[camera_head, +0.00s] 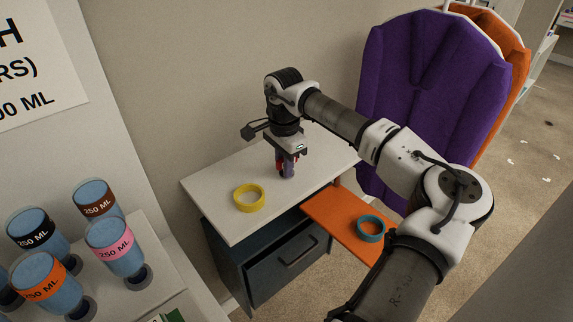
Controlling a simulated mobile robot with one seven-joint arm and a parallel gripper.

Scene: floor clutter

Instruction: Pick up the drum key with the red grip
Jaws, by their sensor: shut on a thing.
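My gripper (287,166) points straight down over the white top of the small cabinet (215,183), towards its back right part. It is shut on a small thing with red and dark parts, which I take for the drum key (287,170). The fingers hide much of it, and its shape is too small to make out. Its lower end is at or just above the cabinet top; I cannot tell whether it touches.
A yellow ring (249,197) lies left of my gripper on the cabinet top. A teal ring (370,228) lies on the orange pull-out board (335,217). A purple padded panel (430,90) stands behind my arm. Several labelled beakers (115,246) stand at the left.

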